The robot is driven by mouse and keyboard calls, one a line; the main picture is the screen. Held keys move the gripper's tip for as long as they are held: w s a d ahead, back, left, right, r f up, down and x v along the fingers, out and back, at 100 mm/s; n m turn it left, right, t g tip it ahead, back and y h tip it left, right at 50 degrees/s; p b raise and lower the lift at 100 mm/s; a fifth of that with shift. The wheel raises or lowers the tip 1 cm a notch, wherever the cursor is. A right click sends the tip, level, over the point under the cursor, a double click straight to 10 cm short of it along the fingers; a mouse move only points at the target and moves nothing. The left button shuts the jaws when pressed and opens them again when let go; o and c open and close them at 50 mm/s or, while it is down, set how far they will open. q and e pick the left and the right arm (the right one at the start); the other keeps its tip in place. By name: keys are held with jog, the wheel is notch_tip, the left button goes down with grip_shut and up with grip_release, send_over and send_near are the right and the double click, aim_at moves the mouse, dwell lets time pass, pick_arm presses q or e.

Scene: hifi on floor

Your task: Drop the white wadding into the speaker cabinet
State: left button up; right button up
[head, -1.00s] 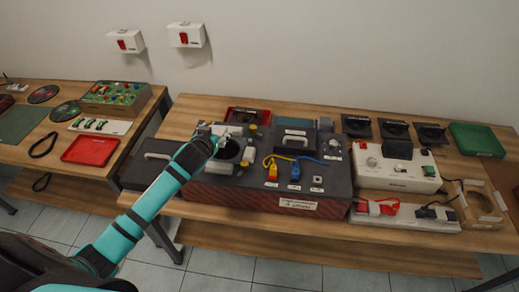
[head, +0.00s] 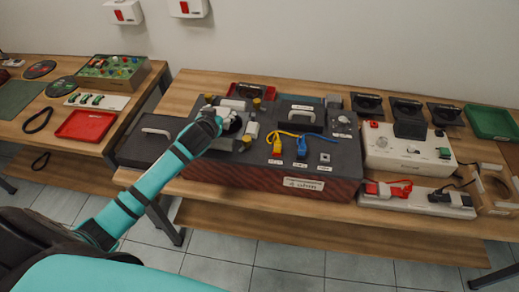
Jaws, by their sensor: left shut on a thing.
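My left gripper (head: 222,122) is over the left part of the dark speaker cabinet (head: 322,183), a long box with a reddish-brown front and a white label. It is shut on a small pale piece, which looks like the white wadding (head: 228,114); the fingers and the small size hide its exact shape. A dark round opening (head: 235,126) shows just beside the fingertips in the cabinet's top. I cannot tell whether the wadding is above the opening or partly in it. My right gripper is not in view.
On the cabinet top stand yellow and blue plugs with cords (head: 290,140) and a dark handled block (head: 298,113). A dark case (head: 148,148) lies left. A white device (head: 405,155) and a power strip (head: 425,200) stand right. A red tray (head: 85,125) is on the left table.

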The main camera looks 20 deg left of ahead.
pick_arm(q)
jog(key=o, duration=0.9)
jog(key=shift+o, duration=0.9)
jog(key=shift+s, duration=0.1)
jog(key=v, duration=1.2)
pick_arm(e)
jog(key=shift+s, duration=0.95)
